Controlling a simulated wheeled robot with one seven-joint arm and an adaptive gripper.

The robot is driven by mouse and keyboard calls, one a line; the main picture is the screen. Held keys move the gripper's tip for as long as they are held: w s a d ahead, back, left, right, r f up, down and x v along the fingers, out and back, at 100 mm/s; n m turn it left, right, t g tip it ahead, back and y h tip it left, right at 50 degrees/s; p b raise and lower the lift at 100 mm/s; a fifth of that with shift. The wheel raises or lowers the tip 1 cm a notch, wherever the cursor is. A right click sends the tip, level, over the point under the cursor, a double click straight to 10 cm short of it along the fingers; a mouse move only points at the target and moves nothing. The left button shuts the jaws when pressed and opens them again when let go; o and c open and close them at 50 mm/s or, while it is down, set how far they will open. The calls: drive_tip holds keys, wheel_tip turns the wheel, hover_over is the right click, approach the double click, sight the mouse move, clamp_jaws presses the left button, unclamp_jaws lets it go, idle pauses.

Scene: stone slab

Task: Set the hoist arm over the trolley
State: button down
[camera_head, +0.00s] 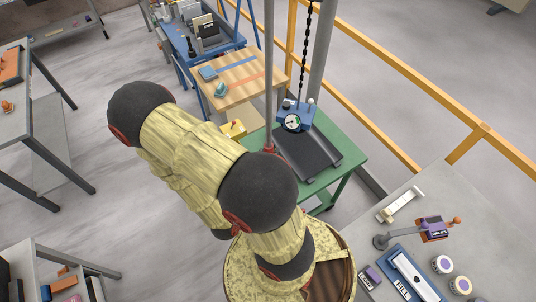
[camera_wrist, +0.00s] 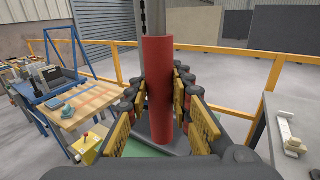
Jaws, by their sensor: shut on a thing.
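My gripper (camera_wrist: 167,125) is shut on an upright red cylinder (camera_wrist: 158,75), with yellow-padded fingers on both sides of it. In the head view, a thin grey vertical rod (camera_head: 268,70) ends in a red lower part (camera_head: 269,149) beside my arm, which hides my gripper there. A dark chain (camera_head: 304,50) hangs down to a round dial gauge (camera_head: 292,122) over a green table (camera_head: 345,150) with a dark sloping tray (camera_head: 312,158). The chain also shows behind the cylinder in the wrist view (camera_wrist: 143,18). I cannot tell for certain which piece is the trolley.
A wooden-topped bench (camera_head: 245,85) and a blue cart (camera_head: 215,40) stand behind. A yellow railing (camera_head: 400,72) runs along the right. A grey slab (camera_head: 455,205) at lower right carries a small bracket, a blue tray (camera_head: 408,275) and round pots.

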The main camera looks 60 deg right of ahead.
drive_tip(key=c, duration=1.6)
unclamp_jaws()
drive_tip(key=shift+o, duration=0.2)
drive_tip(key=shift+a, duration=0.15)
drive_tip(key=a, duration=0.7)
drive_tip(key=shift+a, duration=0.2)
drive_tip(key=shift+c, duration=0.5)
